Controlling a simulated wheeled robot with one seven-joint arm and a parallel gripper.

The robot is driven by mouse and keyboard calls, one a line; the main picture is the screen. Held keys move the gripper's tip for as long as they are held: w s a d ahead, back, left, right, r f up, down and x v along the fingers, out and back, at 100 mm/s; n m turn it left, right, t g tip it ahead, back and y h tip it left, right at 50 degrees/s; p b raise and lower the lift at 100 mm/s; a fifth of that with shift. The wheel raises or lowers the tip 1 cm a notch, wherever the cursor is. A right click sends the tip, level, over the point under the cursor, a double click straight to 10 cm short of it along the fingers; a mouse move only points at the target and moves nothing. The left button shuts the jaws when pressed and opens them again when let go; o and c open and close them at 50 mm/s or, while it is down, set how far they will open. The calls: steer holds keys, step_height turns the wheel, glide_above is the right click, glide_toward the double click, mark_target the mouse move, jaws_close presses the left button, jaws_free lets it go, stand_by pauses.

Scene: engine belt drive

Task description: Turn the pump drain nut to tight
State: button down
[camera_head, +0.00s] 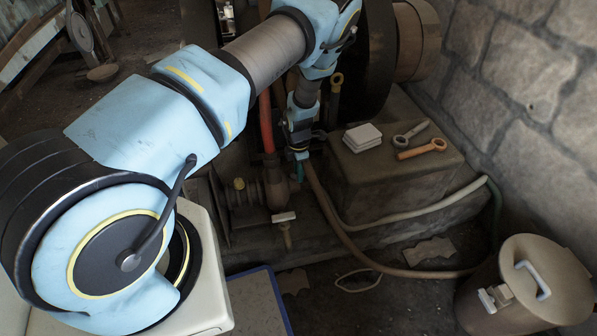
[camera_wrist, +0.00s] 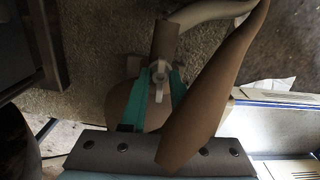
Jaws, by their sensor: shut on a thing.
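The pump (camera_head: 275,190) is a rusty brown flanged body low in the middle of the head view. My gripper (camera_head: 299,170) reaches down beside its right side. In the wrist view my gripper (camera_wrist: 162,84) has its two teal fingers closed around a small pale grey winged nut (camera_wrist: 160,72), which appears to be the drain nut. The nut sits on a brown stub or pipe. In the head view the nut is hidden by my gripper. Its tightness cannot be told. A wide brown hose (camera_wrist: 215,85) crosses close to the right finger.
A stone block (camera_head: 385,185) right of the pump carries pale pads (camera_head: 362,137) and two ring-ended tools (camera_head: 421,148). A white-topped valve handle (camera_head: 285,217) stands below the pump. Hoses (camera_head: 400,270) run right along the floor. A lidded bin (camera_head: 525,285) stands at lower right.

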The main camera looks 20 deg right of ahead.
steer(key=shift+m, duration=0.6)
steer(key=c, duration=0.9)
jaws_free()
step_height(320, 180, up, 11)
steer(key=shift+f+p, duration=0.1)
steer(key=shift+p, duration=0.3)
